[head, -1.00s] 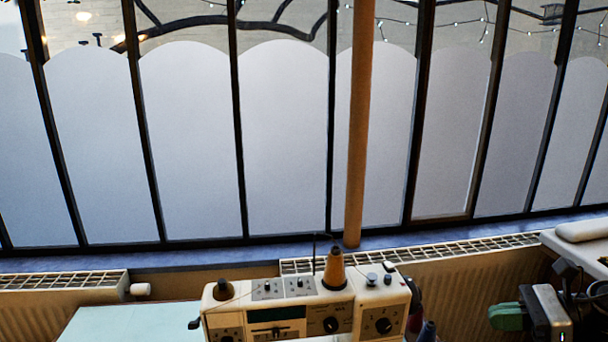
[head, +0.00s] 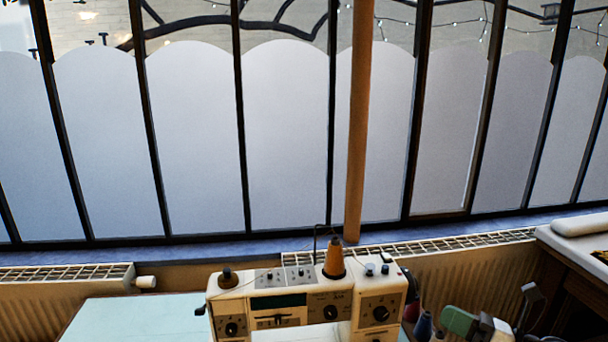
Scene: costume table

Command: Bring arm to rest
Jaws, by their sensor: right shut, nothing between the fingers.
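My right gripper (head: 458,320) shows at the bottom edge, right of the sewing machine. Its green fingers point left and are shut with nothing between them. Its pale grey body sits just right of the fingers, and the frame's lower edge cuts it off. My left gripper is not in view.
A cream sewing machine (head: 300,300) with an orange thread cone (head: 335,258) stands on a pale blue-green table (head: 120,318). Small dark spools (head: 423,326) are close left of my right gripper. A white-topped surface (head: 580,240) is at right. Radiators and a paned window are behind.

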